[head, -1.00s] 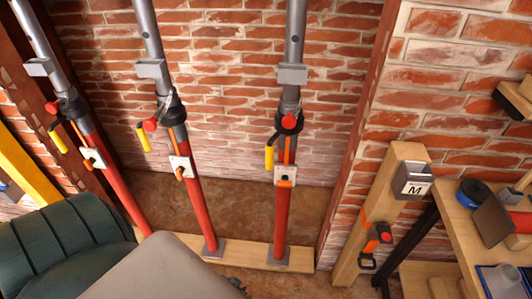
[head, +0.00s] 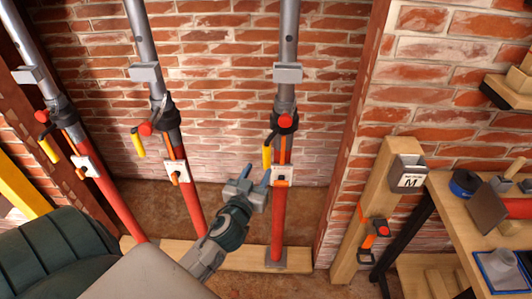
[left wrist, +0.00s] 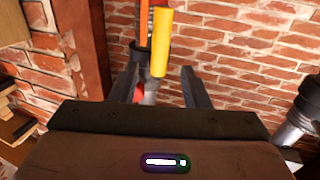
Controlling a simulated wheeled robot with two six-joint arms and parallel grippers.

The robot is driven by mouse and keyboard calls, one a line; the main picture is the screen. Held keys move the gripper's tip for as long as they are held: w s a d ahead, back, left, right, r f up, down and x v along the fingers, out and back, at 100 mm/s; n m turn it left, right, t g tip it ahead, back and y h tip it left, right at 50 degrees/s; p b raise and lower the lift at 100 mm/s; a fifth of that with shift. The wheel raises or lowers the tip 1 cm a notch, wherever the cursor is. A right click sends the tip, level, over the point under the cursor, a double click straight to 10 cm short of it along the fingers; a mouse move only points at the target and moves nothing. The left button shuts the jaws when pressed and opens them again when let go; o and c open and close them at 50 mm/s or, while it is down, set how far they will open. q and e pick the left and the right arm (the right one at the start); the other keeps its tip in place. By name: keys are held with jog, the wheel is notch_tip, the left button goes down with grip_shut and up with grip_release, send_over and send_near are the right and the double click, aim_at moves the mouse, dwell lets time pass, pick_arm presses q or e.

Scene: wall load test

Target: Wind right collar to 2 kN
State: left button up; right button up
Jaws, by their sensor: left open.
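Three red-and-grey props stand against the brick wall. The right prop (head: 279,225) has a black collar (head: 283,126) with a red knob (head: 285,121) and a hanging yellow handle (head: 267,157). A white plate (head: 284,175) with an orange part sits below the collar. My left gripper (head: 256,174) is open, just below and left of the yellow handle. In the left wrist view the yellow handle (left wrist: 161,43) appears between the open fingers (left wrist: 161,75); I cannot tell whether they touch it. An orange strip (left wrist: 144,22) shows beside it. My right gripper is not in view.
The middle prop (head: 189,200) and left prop (head: 112,200) stand to the left. A wooden post (head: 385,190) carries a grey box marked M (head: 408,174). A workbench (head: 452,225) with tools stands at the right. A wooden sill (head: 240,256) runs under the props.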

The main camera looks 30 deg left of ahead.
aim_at(265, 157)
pick_arm(q)
jog(key=p+x, duration=0.2)
jog(key=x, duration=0.5)
jog(key=shift+w+r+p, duration=0.1)
jog(key=shift+w+p, duration=0.15)
jog(key=shift+p, duration=0.05)
jog(key=shift+w+a, duration=0.2)
jog(key=shift+w, duration=0.3)
grip_shut()
